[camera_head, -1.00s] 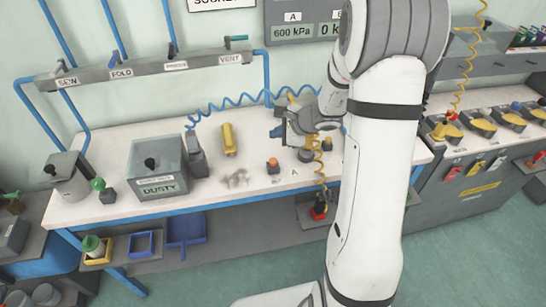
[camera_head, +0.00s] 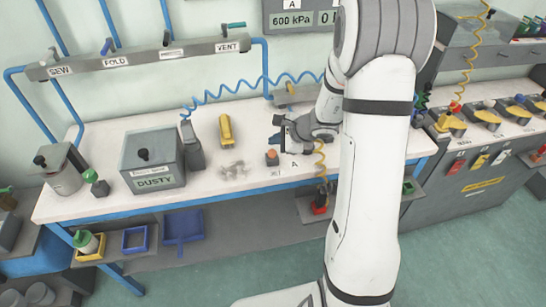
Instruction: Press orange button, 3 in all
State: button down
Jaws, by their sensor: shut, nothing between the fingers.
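The orange button (camera_head: 272,153) stands on a small dark base on the white workbench, near its front edge, just left of the label "A". My gripper (camera_head: 277,132) is grey and shut, with nothing held in it. It shows just above and behind the orange button in the picture. A small gap seems to show between them, but I cannot tell the exact height or whether they touch. My white arm covers the bench to the right of the gripper.
A grey box marked "DUSTY" (camera_head: 153,163) and a yellow tool (camera_head: 226,130) are on the bench to the left. Whitish scraps (camera_head: 232,170) lie left of the button. A blue coiled hose (camera_head: 230,92) runs behind. A control console (camera_head: 480,160) stands at right.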

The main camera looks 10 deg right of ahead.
aim_at(275, 153)
jog(key=shift+f+b, duration=0.55)
jog(key=shift+f, duration=0.35)
jog(key=shift+f, duration=0.15)
dwell(1.3)
jog(key=shift+f+b, duration=0.25)
jog(key=shift+b, duration=0.45)
jog(key=shift+f+b, duration=0.55)
jog(key=shift+b, duration=0.15)
dwell(0.4)
jog(key=shift+r, duration=0.1)
jog(key=shift+r+p, duration=0.55)
jog(key=shift+r, duration=0.35)
jog(key=shift+r+p, duration=1.7)
jog(key=shift+r, duration=0.8)
dwell(0.4)
